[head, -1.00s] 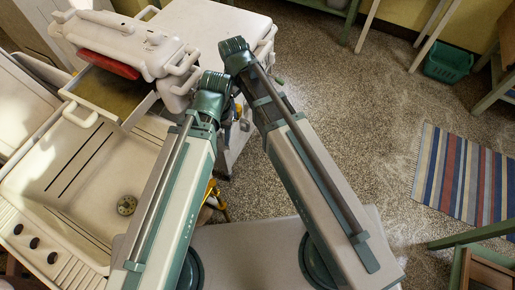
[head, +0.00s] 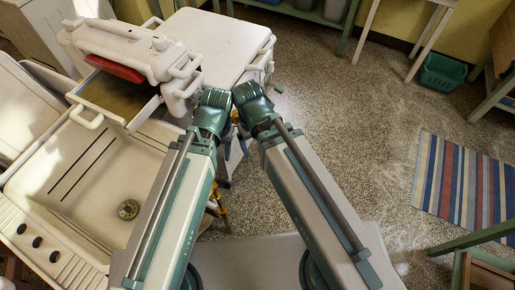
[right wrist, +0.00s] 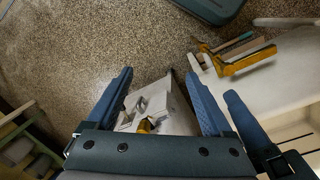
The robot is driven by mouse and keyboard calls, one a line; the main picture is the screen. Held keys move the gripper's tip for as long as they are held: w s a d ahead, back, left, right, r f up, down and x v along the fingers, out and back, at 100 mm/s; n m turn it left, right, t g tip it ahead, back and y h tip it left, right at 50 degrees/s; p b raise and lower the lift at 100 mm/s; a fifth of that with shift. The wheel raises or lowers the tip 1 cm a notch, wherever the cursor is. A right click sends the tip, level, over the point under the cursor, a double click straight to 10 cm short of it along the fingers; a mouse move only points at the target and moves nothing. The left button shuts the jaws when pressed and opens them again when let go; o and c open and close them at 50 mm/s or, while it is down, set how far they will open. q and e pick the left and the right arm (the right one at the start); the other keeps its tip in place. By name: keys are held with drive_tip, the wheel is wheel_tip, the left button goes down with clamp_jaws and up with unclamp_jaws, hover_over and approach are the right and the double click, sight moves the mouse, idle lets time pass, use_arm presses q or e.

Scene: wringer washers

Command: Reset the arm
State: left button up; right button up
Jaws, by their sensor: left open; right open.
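My two arms reach forward side by side in the head view, their green elbow joints close together at the centre. My left gripper (head: 229,150) shows only in part as blue pieces below the elbows, mostly hidden by the arms. My right gripper (right wrist: 160,73) shows in the right wrist view with its blue fingers spread apart and nothing between them. It is hidden behind my arms in the head view.
A white wringer (head: 130,52) with a red roller stands by a sink basin (head: 105,185) at left. A white washer top (head: 220,40) is behind. Open speckled floor (head: 340,120) lies right, with a striped rug (head: 465,180) and green basket (head: 442,72).

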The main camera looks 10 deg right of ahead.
drive_tip(key=shift+s, duration=0.2)
use_arm(q)
drive_tip(key=shift+s, duration=0.1)
use_arm(e)
drive_tip(key=shift+s+d, duration=0.15)
drive_tip(key=shift+s, duration=0.25)
drive_tip(key=shift+w, duration=0.1)
idle(0.4)
